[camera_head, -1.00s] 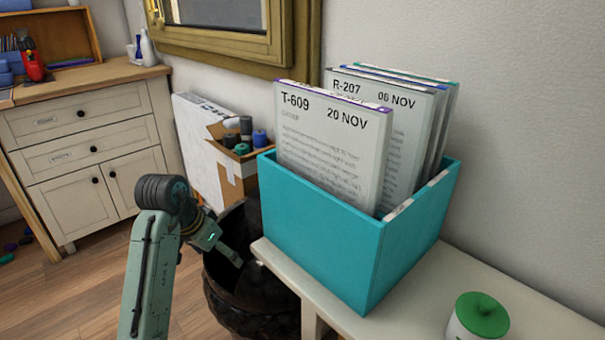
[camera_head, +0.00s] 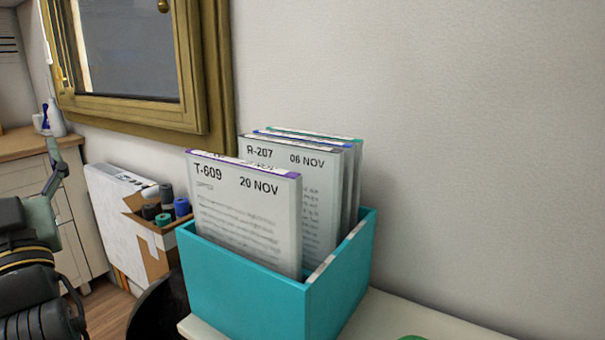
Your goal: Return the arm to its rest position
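My arm shows at the left edge in the head view, with dark ringed joints low down. A pale green and grey end part, which looks like my gripper (camera_head: 54,178), points upward in front of the white cabinet. Only a narrow side of it shows, so I cannot tell whether it is open or shut. I see nothing held in it. It is well to the left of the teal box (camera_head: 245,290) and apart from it.
The teal box holds several upright cards, the front one (camera_head: 245,215) marked T-609. It stands on a pale ledge (camera_head: 420,318) against the wall. A cardboard box (camera_head: 155,245) with rolls, a white panel (camera_head: 118,215) and a dark bin (camera_head: 160,305) are left of it.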

